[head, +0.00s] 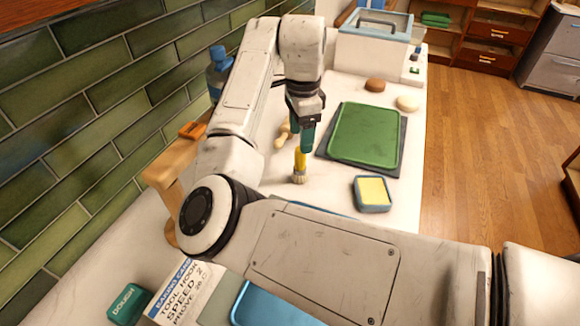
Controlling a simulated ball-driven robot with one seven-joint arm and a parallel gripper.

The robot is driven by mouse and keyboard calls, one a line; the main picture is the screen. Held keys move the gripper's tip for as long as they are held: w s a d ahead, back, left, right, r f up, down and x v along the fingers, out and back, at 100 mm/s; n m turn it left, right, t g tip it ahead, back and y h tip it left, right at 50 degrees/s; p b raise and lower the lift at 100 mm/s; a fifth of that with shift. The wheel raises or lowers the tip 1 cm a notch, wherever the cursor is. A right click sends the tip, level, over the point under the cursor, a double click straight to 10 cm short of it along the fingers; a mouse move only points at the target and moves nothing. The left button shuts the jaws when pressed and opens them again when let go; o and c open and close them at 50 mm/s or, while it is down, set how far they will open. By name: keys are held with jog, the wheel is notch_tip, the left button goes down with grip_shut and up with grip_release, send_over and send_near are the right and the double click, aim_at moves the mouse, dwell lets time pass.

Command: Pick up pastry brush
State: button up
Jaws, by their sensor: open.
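The pastry brush (300,162) has a yellow handle and pale bristles that point toward the camera. It is on the white counter, left of the green board. My gripper (302,138) reaches down from above at the far end of the brush, with its teal fingers pointing down. The gripper is open. One finger overlaps the far end of the handle in the picture, so that end is hidden. I cannot tell whether the fingers touch the brush or stand around it.
A green board on a dark mat (316,154) lies to the right. A blue tub with yellow content (372,192) is nearer. A small wooden item (283,136) lies just left of the gripper. A blue bottle (217,72) and green tiled wall are at left.

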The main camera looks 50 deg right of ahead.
aim_at(300, 162)
notch_tip(300, 162, down, 4)
jog(key=shift+r, duration=0.2)
jog(key=shift+a+f+p, duration=0.1)
jog(key=shift+f+p, duration=0.8)
jog(key=shift+f, duration=1.9)
jog(key=shift+c, duration=0.5)
jog(key=c, duration=1)
